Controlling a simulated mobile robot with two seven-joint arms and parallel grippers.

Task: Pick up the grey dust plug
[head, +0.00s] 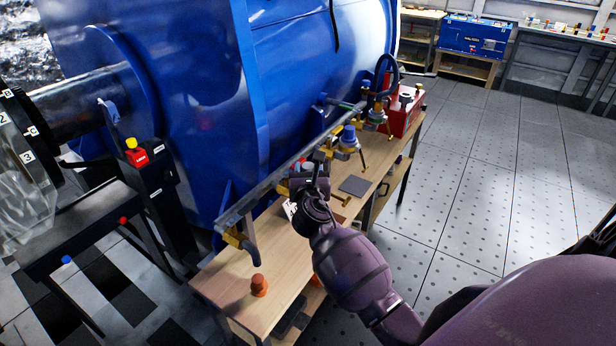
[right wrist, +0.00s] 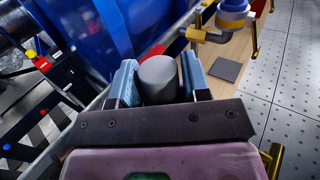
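The grey dust plug (right wrist: 158,78) is a plain grey cylinder between the two blue-grey fingers of my right gripper (right wrist: 160,82) in the right wrist view. Both fingers lie against its sides, so the gripper looks shut on it. In the head view my right gripper (head: 308,172) is over the wooden bench (head: 222,276), beside the rail along the blue drum. The plug is small and partly hidden there; I cannot tell whether its underside touches anything. My left gripper is not in view.
An orange plug (head: 259,286) stands at the bench's near end. A dark square plate (head: 354,186) lies right of my gripper. A blue-topped valve fitting (head: 347,140) and a red box (head: 405,110) are farther along. The large blue drum (head: 200,110) walls off the left side.

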